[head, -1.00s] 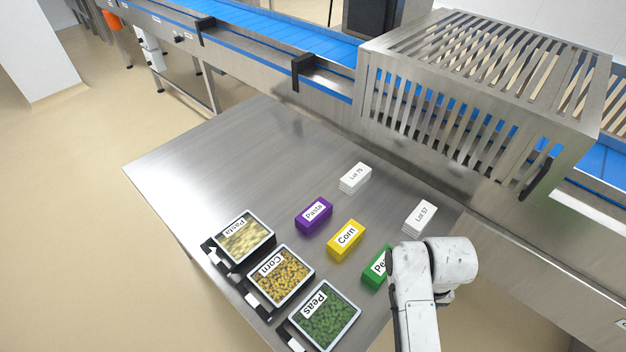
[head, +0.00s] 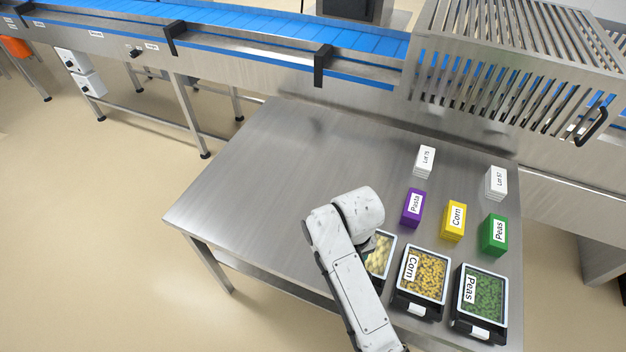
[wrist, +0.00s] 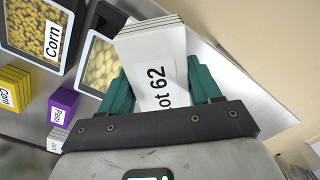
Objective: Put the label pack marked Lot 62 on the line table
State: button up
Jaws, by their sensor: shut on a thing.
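The white label pack marked Lot 62 (wrist: 158,65) is between the green fingers of my gripper (wrist: 160,90) in the wrist view. My gripper is shut on it. My arm hides the gripper and the pack in the head view. Two other white packs, Lot 75 (head: 425,160) and Lot 57 (head: 496,183), stand on the right part of the table.
Purple Pasta (head: 411,207), yellow Corn (head: 453,220) and green Peas (head: 493,234) blocks stand on the table. Filled trays of Corn (head: 423,276) and Peas (head: 483,297) line the front edge, with a third partly hidden. A conveyor (head: 270,48) runs behind. The table's left half is clear.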

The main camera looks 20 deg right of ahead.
aim_at(282, 162)
jog(key=i+j+u, duration=0.15)
jog(key=i+j, duration=1.15)
